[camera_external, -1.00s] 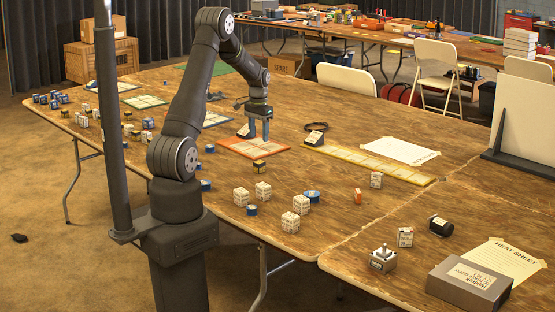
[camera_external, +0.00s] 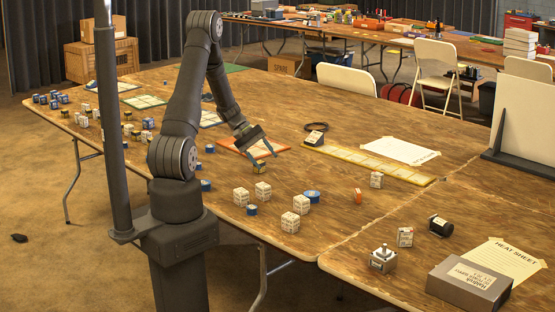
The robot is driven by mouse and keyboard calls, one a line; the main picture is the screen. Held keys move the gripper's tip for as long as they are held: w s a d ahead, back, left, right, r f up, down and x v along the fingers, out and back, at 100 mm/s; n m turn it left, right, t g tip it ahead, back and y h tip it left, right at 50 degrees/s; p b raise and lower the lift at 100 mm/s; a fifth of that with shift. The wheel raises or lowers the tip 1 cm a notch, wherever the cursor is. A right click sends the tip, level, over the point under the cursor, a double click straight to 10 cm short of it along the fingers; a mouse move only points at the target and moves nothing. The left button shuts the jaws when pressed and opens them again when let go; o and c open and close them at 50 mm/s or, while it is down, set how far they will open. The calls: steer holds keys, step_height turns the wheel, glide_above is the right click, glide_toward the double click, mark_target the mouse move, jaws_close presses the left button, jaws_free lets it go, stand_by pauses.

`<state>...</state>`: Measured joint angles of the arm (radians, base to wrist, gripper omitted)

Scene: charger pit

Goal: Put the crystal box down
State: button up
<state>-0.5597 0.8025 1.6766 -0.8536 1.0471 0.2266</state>
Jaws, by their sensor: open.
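My gripper (camera_external: 263,154) is tilted and open above the near part of the orange-bordered mat (camera_external: 284,149), its two fingertips spread apart. I see nothing between the fingers. I cannot tell which of the small items is the crystal box. Several small white labelled boxes, such as one box (camera_external: 241,196), stand on the wooden table nearer the camera.
Blue round items, such as a blue roll (camera_external: 312,196), lie about. A metal device (camera_external: 383,259) and grey box (camera_external: 468,284) stand front right. The table's right middle is mostly clear.

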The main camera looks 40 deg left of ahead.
steer(key=n+t+h, duration=0.1)
steer(key=n, duration=0.2)
steer(key=n+t+y, duration=0.9)
steer(key=n+t, duration=0.1)
steer(key=n, duration=1.2)
glide_toward(259, 162)
steer(key=v, duration=0.4)
steer(key=shift+s+d, duration=0.2)
steer(key=shift+d, duration=0.15)
steer(key=shift+a+f, duration=0.1)
steer(key=shift+a, duration=0.05)
steer(key=x, duration=1.1)
steer(key=shift+w+f, duration=0.2)
steer(key=shift+w, duration=0.05)
steer(key=shift+x, duration=2.8)
steer(key=shift+a+r, duration=0.15)
